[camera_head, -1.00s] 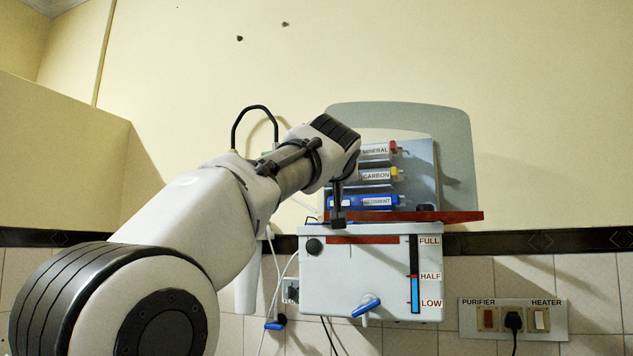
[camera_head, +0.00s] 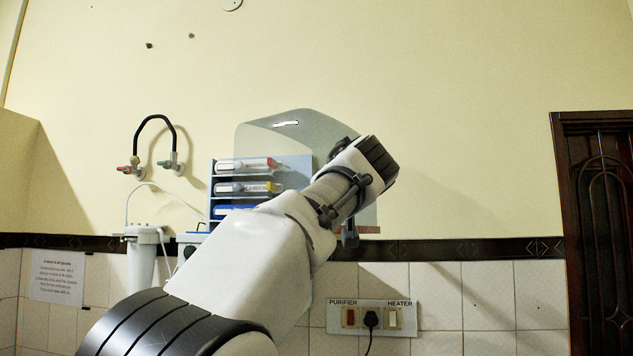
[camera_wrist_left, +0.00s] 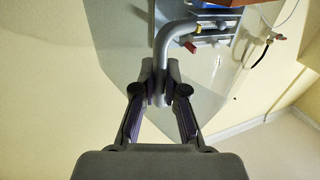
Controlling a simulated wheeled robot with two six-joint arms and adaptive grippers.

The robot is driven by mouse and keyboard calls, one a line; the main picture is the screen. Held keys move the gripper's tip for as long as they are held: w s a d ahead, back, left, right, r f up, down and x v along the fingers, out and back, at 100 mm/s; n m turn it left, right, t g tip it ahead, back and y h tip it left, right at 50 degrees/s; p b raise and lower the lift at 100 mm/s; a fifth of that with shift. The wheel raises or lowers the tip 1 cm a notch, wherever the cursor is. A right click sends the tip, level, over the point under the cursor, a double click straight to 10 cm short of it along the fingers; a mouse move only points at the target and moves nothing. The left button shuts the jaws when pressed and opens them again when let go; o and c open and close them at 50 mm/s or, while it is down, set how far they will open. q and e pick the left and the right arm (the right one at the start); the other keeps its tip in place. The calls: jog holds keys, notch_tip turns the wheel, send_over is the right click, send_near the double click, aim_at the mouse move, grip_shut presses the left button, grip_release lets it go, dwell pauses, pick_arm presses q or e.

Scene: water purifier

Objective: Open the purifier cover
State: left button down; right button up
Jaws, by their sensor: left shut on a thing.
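The purifier stands against the wall, with labelled filter cartridges (camera_head: 240,188) exposed on a blue rack. A translucent grey cover panel (camera_head: 270,128) shows around and to the right of the rack; my arm hides part of it. My left gripper (camera_head: 349,232) is right of the cartridges, in front of the panel's lower right part. In the left wrist view my left gripper (camera_wrist_left: 161,82) is shut on a grey bent bar (camera_wrist_left: 163,40), with the pale panel behind it. My arm hides most of the tank. My right gripper is out of view.
Two taps (camera_head: 152,166) with a black hose are on the wall at left, above a white filter housing (camera_head: 143,262). A switch panel (camera_head: 372,317) with a black plug is below the arm. A dark wooden door (camera_head: 598,220) stands at right.

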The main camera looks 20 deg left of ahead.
pick_arm(q)
jog(key=shift+w+d+r, duration=0.1)
jog(key=shift+w+d, duration=0.2)
jog(key=shift+d, duration=0.35)
jog(key=c, duration=1.2)
grip_release()
jog(key=shift+a, duration=0.1)
jog(key=shift+s, duration=0.1)
